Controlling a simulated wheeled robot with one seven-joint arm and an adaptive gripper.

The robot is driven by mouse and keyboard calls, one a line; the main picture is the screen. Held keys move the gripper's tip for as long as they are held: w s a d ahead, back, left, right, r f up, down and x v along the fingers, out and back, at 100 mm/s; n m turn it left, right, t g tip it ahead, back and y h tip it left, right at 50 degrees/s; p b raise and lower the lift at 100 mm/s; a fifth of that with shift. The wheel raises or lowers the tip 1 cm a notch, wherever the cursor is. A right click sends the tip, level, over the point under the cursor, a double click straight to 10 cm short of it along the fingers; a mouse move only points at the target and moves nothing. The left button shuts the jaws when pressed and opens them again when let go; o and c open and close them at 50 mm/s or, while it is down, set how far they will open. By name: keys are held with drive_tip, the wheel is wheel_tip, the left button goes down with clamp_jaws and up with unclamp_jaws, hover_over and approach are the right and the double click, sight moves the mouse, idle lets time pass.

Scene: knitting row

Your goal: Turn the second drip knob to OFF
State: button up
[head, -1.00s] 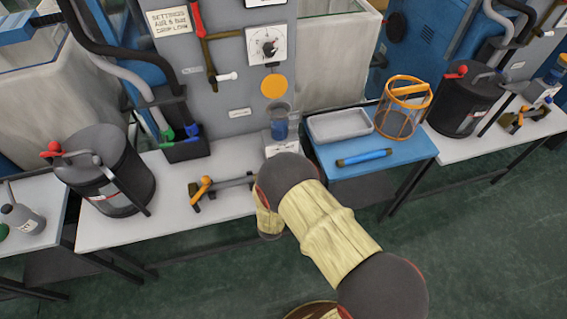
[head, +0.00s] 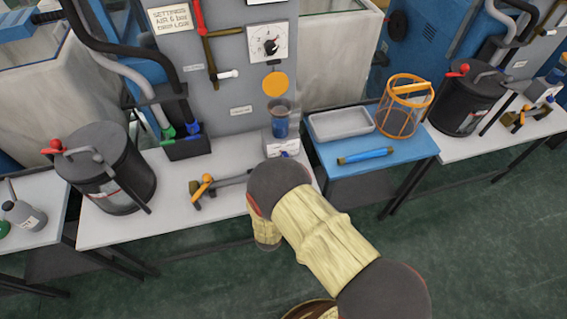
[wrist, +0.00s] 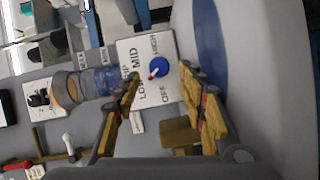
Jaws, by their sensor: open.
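The drip knob (wrist: 159,66) is a round blue knob with a red-tipped pointer, on a white plate (wrist: 168,103) marked LOW, MID, HIGH and OFF. The wrist view is turned sideways. The pointer appears to point at LOW, away from OFF. My gripper (wrist: 158,75) is open, its two yellow-padded fingers on either side of the knob in the picture; I cannot tell whether they touch it. In the head view, the white box (head: 283,147) below the oiler cup stands at the table's back edge; my arm hides the gripper and the knob.
The oiler cup (wrist: 92,82) is close to the plate, and the orange disc (head: 275,84) hangs above it. A blue table (head: 345,178) with a grey tray (head: 340,124) is to the right. An orange-handled tool (head: 203,187) lies left of my arm.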

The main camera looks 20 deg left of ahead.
drive_tip(key=shift+s+d+r, duration=0.1)
drive_tip(key=shift+s, duration=0.85)
drive_tip(key=shift+s+d+r, duration=0.1)
drive_tip(key=shift+s, duration=0.85)
